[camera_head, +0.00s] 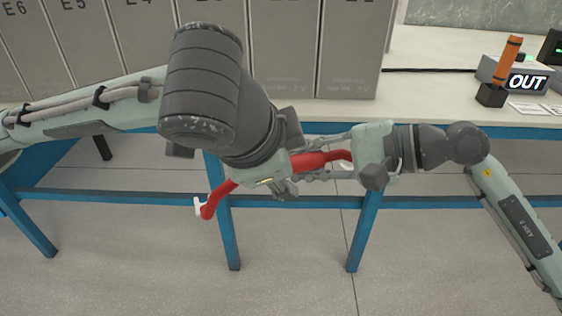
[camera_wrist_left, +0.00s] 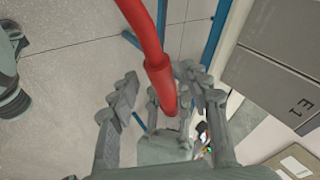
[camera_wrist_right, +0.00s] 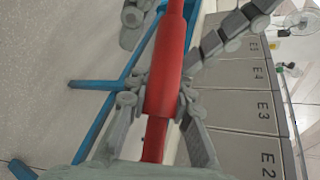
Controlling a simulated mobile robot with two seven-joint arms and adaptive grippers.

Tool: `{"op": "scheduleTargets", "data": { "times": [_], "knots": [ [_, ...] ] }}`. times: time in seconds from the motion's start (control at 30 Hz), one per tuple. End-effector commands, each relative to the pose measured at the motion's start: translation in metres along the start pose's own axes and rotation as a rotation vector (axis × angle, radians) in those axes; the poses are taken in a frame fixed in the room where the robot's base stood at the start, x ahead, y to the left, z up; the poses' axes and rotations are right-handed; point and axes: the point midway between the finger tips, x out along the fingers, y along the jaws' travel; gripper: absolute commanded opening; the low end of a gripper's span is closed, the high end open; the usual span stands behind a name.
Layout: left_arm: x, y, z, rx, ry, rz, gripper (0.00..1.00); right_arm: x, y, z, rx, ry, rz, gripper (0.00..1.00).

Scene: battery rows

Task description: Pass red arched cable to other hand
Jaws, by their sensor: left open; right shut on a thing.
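The red arched cable (camera_head: 308,161) is held in the air in front of the bench, with a white end piece at its lower left. My right gripper (camera_wrist_right: 160,108) is shut on the cable's thick red sleeve in the right wrist view. My left gripper (camera_wrist_left: 165,92) is open, its fingers on either side of the cable in the left wrist view, where the red cable (camera_wrist_left: 158,70) runs down between them. In the head view my left wrist hides part of the cable. Whether the left fingers touch it I cannot tell.
Grey battery cells (camera_head: 285,50) stand in a row on the bench with blue legs (camera_head: 222,225) behind my arms. The floor in front is clear.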

Motion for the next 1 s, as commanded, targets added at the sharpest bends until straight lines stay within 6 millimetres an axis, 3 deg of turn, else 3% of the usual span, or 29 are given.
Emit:
{"op": "scheduleTargets", "data": {
  "times": [0.1,0.5,0.67,0.7,0.9,1.0],
  "knots": [
    [-0.0002,-0.0001,0.0001,0.0,0.0,0.0,0.48,-0.0004,-0.0013,0.0005,-0.001,-0.001,-0.003,0.0],
    [-0.0005,0.0005,-0.0001,0.001,0.0,0.002,0.0,-0.0005,-0.0016,0.0003,-0.001,0.0,-0.004,0.0],
    [-0.0005,0.0012,-0.0003,0.002,0.001,0.003,0.0,-0.0005,-0.0019,0.0001,-0.002,0.001,-0.005,0.0],
    [-0.0011,0.0004,-0.0009,0.002,0.003,0.001,0.0,-0.0006,-0.0021,0.0001,-0.002,0.001,-0.005,0.21],
    [-0.0011,0.0001,-0.0009,0.001,0.003,0.0,0.0,-0.0004,-0.0013,0.0,-0.001,0.001,-0.003,0.45],
    [-0.001,-0.0003,-0.0007,0.0,0.002,-0.001,0.0,-0.0003,-0.0009,0.0,-0.001,0.0,-0.002,0.45]
  ]
}}
